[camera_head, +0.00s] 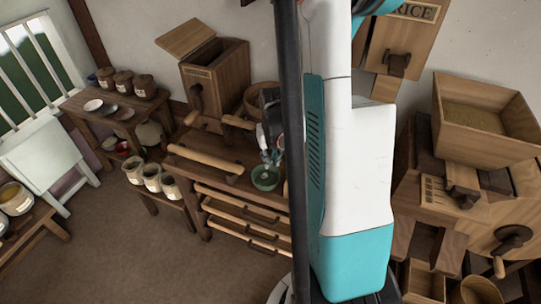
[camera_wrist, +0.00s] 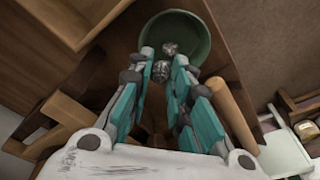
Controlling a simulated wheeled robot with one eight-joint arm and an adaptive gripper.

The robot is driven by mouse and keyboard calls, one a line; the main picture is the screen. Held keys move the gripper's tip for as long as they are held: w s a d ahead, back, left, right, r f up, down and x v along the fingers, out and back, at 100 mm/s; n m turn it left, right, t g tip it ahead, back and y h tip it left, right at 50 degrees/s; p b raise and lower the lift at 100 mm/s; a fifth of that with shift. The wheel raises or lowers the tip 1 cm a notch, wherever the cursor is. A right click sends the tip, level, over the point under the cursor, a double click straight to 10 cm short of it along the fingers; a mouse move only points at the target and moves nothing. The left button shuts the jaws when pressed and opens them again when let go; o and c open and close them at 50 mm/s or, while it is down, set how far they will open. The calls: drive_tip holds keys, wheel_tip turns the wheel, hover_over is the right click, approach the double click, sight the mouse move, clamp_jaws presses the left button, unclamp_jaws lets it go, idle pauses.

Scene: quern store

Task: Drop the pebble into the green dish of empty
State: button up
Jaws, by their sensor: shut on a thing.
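The green dish (camera_head: 265,184) stands on the wooden bench near its front edge, and it fills the top middle of the wrist view (camera_wrist: 202,42). My gripper (camera_head: 269,157) is just above the dish, pointing down. In the wrist view my gripper (camera_wrist: 164,66) is shut on a grey speckled pebble (camera_wrist: 160,71) between its fingertips. A second grey pebble (camera_wrist: 169,47) shows beyond it, apparently inside the dish. The exact height of the held pebble above the dish cannot be told.
A low stool with several jars (camera_head: 152,177) is at left.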

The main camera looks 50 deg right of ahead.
drive_tip(key=o, duration=0.8)
drive_tip(key=shift+o, duration=0.2)
drive_tip(key=shift+r, duration=0.1)
wheel_tip(320, 180, up, 12)
drive_tip(key=s, duration=0.1)
drive_tip(key=shift+s+a+f, duration=0.2)
drive_tip(key=shift+s+a, duration=0.1)
drive_tip(key=shift+a, duration=0.1)
